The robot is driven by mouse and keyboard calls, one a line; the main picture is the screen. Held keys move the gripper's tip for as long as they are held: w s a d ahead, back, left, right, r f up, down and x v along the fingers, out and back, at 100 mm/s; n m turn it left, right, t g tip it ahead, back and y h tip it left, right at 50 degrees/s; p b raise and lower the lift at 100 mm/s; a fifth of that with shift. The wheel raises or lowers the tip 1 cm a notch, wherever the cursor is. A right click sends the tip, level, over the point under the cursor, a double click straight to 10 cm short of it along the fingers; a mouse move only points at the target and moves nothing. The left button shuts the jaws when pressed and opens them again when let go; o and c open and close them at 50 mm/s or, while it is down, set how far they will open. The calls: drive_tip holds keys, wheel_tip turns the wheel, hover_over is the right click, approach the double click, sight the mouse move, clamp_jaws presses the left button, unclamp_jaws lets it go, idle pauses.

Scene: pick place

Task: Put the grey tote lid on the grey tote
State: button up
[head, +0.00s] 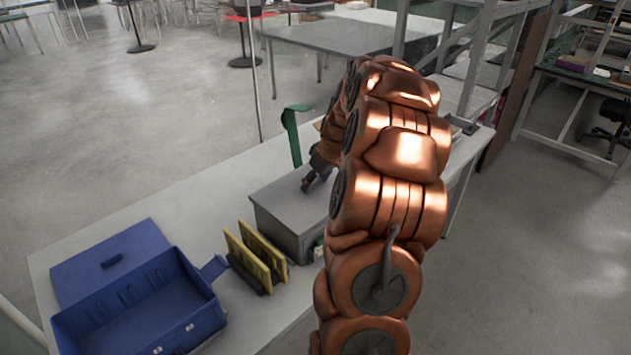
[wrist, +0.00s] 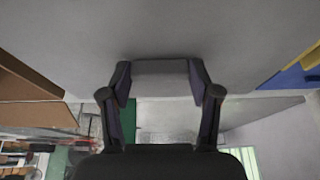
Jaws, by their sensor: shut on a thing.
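The grey tote (head: 275,230) stands on the light table, right of the yellow pieces. The grey lid (head: 285,200) lies flat over the tote's top; I cannot tell whether it is fully seated or slightly above the rim. My gripper (head: 309,182) is at the top of the lid, its fingers partly hidden behind my arm. In the wrist view my gripper (wrist: 160,82) is shut on a grey block-like grip of the lid, with the lid's broad grey surface (wrist: 160,30) filling the upper part. The tote's right side is hidden by my arm.
An open blue box (head: 140,310) with a blue flat panel (head: 105,260) stands at the table's left. Two yellow upright pieces (head: 248,262) stand close left of the tote. A green upright piece (head: 292,137) rises behind it. The table's left back is clear.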

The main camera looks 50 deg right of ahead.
drive_tip(key=shift+f+b, duration=0.6)
drive_tip(key=shift+b, duration=0.4)
idle(0.6)
idle(0.3)
drive_tip(key=o, duration=1.4)
drive_tip(key=shift+r, duration=0.15)
drive_tip(key=shift+c, duration=0.3)
drive_tip(key=shift+r, duration=3.85)
